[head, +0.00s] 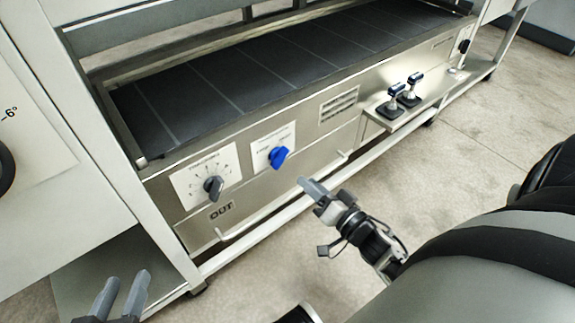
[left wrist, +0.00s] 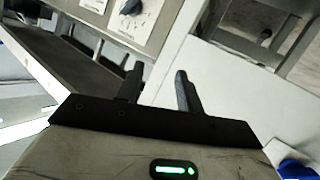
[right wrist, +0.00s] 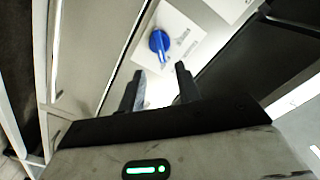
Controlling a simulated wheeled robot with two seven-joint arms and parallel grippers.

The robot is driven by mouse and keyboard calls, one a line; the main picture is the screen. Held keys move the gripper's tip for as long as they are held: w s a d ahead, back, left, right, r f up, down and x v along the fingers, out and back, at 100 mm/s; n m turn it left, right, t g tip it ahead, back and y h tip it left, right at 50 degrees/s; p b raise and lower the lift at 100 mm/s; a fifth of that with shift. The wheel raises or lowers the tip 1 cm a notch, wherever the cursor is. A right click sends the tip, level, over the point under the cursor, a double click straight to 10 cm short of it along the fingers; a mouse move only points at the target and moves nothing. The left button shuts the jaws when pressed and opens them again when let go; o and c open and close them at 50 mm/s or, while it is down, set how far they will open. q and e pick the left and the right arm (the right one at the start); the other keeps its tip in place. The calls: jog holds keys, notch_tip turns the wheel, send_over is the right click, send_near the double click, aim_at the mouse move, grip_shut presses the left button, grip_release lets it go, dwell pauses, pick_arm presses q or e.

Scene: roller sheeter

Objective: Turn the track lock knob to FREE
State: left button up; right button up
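The blue knob (head: 278,157) sits on a white label plate (head: 263,150) on the machine's front panel. I take it as the track lock knob; the label words are too small to read, so its setting cannot be told. In the right wrist view the blue knob (right wrist: 159,42) lies ahead of the fingertips. My right gripper (head: 312,188) is open and empty, pointing at the panel, to the right of and below the knob, apart from it. My left gripper (head: 122,292) is open and empty at the lower left, away from the knob.
A dark grey knob (head: 213,187) on a numbered dial sits left of the blue one. A rail (head: 285,205) runs low along the front. A small shelf with two black-and-blue handled tools (head: 395,95) juts out at right. The floor before the panel is clear.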

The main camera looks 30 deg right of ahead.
aim_at(284, 160)
jog(key=w, duration=0.3)
jog(key=w+b, duration=0.1)
jog(key=w, duration=0.4)
jog(key=shift+w+a+b, duration=0.35)
jog(key=shift+w+b, duration=0.05)
pick_arm(q)
jog(key=shift+w+d+r+n+h, duration=0.2)
jog(key=shift+d+r+n+h, duration=0.1)
jog(key=shift+d+n+h, duration=0.15)
jog(key=shift+a, duration=0.1)
pick_arm(e)
grip_shut()
